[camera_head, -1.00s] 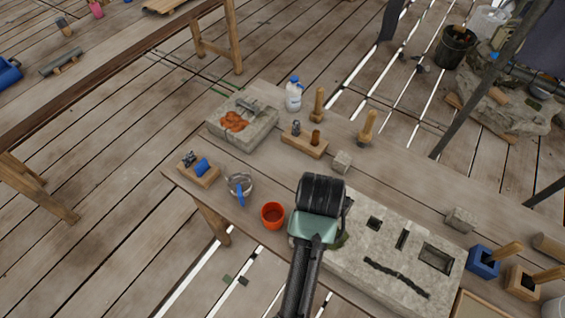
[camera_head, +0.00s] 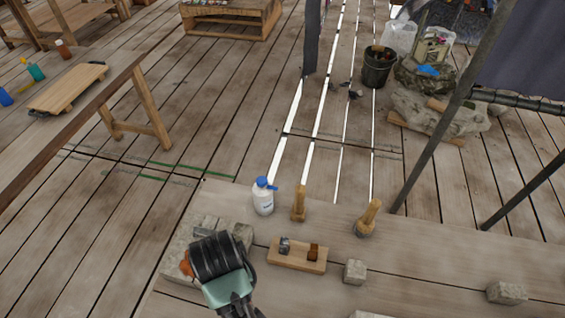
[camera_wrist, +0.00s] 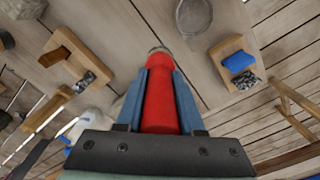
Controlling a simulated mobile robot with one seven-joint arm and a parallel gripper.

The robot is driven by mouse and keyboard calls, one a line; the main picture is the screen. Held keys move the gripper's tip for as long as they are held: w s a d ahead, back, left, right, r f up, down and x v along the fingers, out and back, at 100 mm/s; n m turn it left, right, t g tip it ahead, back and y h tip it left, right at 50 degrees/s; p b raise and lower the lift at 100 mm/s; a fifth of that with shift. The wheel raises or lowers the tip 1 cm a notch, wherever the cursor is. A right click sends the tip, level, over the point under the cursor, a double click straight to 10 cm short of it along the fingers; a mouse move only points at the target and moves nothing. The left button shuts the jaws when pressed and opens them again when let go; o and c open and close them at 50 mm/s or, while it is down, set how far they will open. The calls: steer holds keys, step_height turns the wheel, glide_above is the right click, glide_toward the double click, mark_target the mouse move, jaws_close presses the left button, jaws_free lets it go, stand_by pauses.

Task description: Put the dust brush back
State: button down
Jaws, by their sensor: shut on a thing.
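My gripper (camera_wrist: 160,78) is shut on a red, tapered, handle-like thing (camera_wrist: 160,105) with a greyish far end. No bristles show, so I cannot tell whether it is the dust brush. In the head view my dark wrist (camera_head: 217,257) hangs over the left end of the workbench and hides the fingers and the held thing. Two wooden-handled tools stand upright on the bench: a plain one (camera_head: 299,204) and one with a dark grey foot (camera_head: 369,217).
A wooden holder (camera_head: 298,258) with two small items, a white bottle with a blue cap (camera_head: 263,198) and a small stone cube (camera_head: 355,271) stand nearby. A stone block (camera_head: 182,240) lies partly behind my wrist. The wrist view shows a round metal vessel (camera_wrist: 193,16) and a blue item (camera_wrist: 238,62).

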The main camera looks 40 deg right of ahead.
steer(key=s+d+p, duration=0.2)
steer(key=s+d, duration=0.8)
steer(key=d, duration=0.2)
steer(key=shift+m, duration=0.3)
steer(key=f, duration=1)
steer(key=shift+s+d+f, duration=0.1)
steer(key=shift+d+f, duration=0.05)
steer(key=shift+d, duration=0.1)
steer(key=c, duration=0.5)
jaws_free()
steer(key=shift+f, duration=0.15)
step_height(320, 180, up, 12)
steer(key=shift+r, duration=0.2)
